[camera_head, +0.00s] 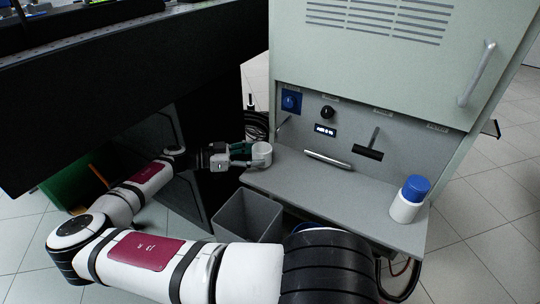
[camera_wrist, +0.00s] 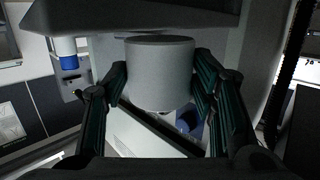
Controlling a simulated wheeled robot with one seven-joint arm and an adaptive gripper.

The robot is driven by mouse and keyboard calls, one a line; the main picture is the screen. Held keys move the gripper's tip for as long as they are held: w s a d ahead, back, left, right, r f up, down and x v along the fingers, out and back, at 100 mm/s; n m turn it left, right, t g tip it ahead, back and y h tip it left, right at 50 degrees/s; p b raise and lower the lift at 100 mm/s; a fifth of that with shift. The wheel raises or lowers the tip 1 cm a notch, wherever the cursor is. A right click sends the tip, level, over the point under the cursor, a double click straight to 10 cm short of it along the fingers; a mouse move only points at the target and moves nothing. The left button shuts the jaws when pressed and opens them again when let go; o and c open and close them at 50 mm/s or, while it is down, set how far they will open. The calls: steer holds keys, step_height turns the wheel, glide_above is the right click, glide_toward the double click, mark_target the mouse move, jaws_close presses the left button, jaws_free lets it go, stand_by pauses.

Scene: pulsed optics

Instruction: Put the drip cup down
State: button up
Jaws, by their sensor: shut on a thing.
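The drip cup (camera_head: 262,154) is a small white-grey cylinder. In the head view it is at the left end of the grey cabinet's shelf (camera_head: 330,199). My gripper (camera_head: 248,153) reaches in from the left and is shut on the cup. In the wrist view the cup (camera_wrist: 160,75) sits between the two green-padded fingers (camera_wrist: 162,90), which touch its sides. I cannot tell whether the cup's base touches the shelf or is slightly above it.
A white bottle with a blue cap (camera_head: 409,199) stands at the shelf's right end. A grey open bin (camera_head: 247,217) is below the shelf's left edge. The cabinet panel behind has a blue knob (camera_head: 291,101), a black knob (camera_head: 327,112) and a lever (camera_head: 370,145). The shelf's middle is clear.

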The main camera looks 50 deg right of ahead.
mark_target(270, 156)
steer(key=x, duration=0.4)
steer(key=shift+s+d, duration=0.25)
steer(key=shift+d, duration=0.05)
steer(key=shift+s+d+f, duration=0.2)
steer(key=shift+f, duration=0.05)
steer(key=o, duration=1.2)
steer(key=shift+f, duration=0.1)
steer(key=shift+o, duration=0.2)
steer(key=shift+w+f, duration=0.1)
steer(key=p+v, duration=0.4)
steer(key=v, duration=0.9)
steer(key=shift+w+a+r+p, duration=0.2)
steer(key=shift+w+r+p, duration=0.05)
steer(key=shift+r+p, duration=0.1)
